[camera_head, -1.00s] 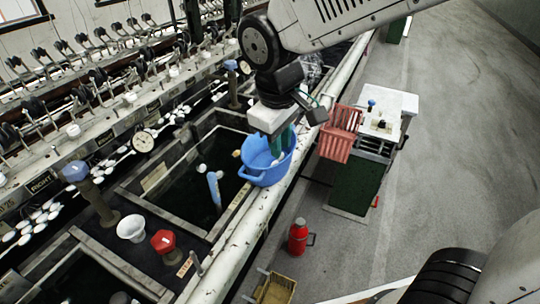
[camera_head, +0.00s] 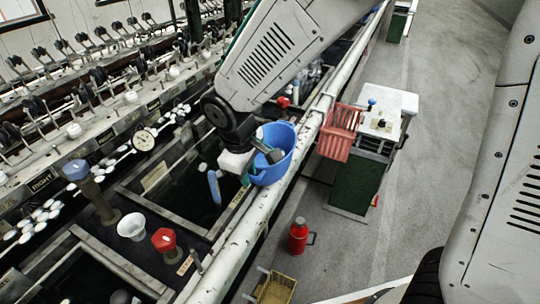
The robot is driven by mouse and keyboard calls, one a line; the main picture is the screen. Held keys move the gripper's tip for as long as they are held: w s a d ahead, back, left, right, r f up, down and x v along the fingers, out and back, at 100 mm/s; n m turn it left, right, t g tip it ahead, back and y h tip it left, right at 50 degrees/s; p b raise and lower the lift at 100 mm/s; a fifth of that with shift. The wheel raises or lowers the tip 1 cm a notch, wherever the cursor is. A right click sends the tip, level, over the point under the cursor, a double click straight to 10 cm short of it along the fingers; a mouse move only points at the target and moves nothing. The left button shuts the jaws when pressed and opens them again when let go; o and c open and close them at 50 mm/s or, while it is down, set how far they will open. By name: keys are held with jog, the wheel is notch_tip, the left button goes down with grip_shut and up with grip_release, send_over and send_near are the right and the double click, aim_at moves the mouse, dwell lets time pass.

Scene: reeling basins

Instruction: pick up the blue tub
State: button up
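The blue tub (camera_head: 283,160) sits at the inner side of the long white rail, beside the dark basin. Its left part is hidden behind my arm's wrist. My gripper (camera_head: 246,181) is at the tub's left side, low near its wall, with only a little of the green fingers showing below the pale gripper body. I cannot tell whether the fingers touch the tub or how far apart they are.
The white rail (camera_head: 232,249) runs along the basins. A red basket (camera_head: 338,134) hangs by a green cabinet (camera_head: 357,188) at the right. A red flask (camera_head: 298,236) stands on the floor. A white bowl (camera_head: 131,228) and red knob (camera_head: 164,241) lie left.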

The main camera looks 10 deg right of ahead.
grip_shut()
jog(key=shift+r, duration=0.1)
